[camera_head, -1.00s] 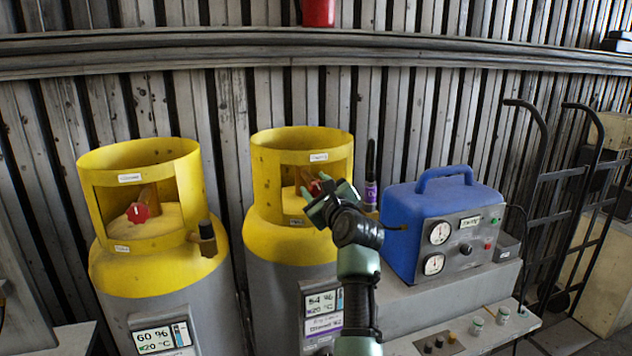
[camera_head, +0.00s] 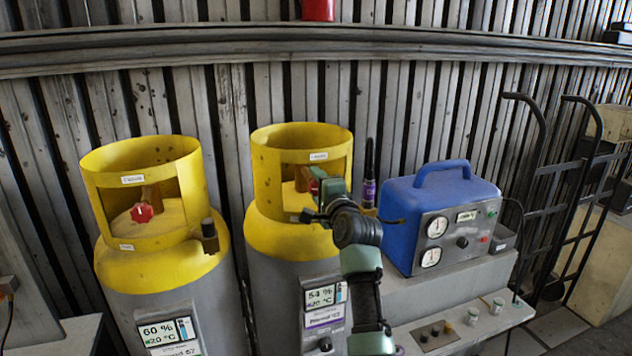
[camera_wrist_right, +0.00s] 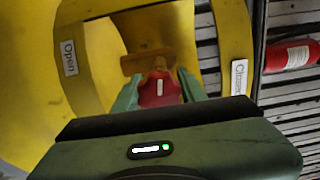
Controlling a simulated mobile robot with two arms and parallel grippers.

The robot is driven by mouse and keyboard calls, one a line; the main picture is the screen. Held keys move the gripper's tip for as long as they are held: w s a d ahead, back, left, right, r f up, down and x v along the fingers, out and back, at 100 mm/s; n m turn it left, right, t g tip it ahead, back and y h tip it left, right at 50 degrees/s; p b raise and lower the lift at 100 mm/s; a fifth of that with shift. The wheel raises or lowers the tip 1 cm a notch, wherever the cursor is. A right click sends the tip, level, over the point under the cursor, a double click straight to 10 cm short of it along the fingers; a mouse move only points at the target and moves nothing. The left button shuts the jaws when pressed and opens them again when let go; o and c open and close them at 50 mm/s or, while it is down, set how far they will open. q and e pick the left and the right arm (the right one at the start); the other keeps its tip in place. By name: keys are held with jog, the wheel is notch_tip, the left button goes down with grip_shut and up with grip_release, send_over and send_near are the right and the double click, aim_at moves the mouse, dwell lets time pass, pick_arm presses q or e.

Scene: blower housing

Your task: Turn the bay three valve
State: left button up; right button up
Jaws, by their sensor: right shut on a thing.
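Two grey cylinders with yellow collars stand side by side, the left one (camera_head: 165,255) and the right one (camera_head: 290,238). Each has a red valve knob inside its collar. The left knob (camera_head: 142,212) is free. My right gripper (camera_head: 317,190) reaches into the right collar and is shut on the right knob, mostly hidden in the head view. In the right wrist view this red knob (camera_wrist_right: 160,90) sits between the green fingers, its white mark roughly along the gripper's length. Collar labels there read "Open" (camera_wrist_right: 69,58) and apparently "Closed" (camera_wrist_right: 239,77). My left gripper is not in view.
A blue machine (camera_head: 428,205) with gauges stands on a grey bench (camera_head: 440,293) right of the cylinders. A dark bottle with a purple label (camera_head: 369,190) stands between. A hand truck (camera_head: 545,190) is at right. A red extinguisher (camera_wrist_right: 292,55) shows in the wrist view.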

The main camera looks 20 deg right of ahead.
jog(key=n, duration=0.5)
jog(key=shift+r+n+p, duration=0.3)
jog(key=shift+p, duration=0.05)
jog(key=shift+r, duration=0.1)
dwell(0.4)
jog(key=o, duration=1.3)
jog(key=shift+o, duration=0.3)
jog(key=shift+w+f, duration=0.15)
jog(key=shift+f, duration=0.1)
jog(key=shift+s+f+b, duration=0.15)
jog(key=shift+s+b, duration=0.15)
jog(key=shift+s, duration=0.4)
jog(key=s+b, duration=0.2)
jog(key=s, duration=0.4)
jog(key=shift+s+d, duration=0.2)
jog(key=shift+s, duration=0.05)
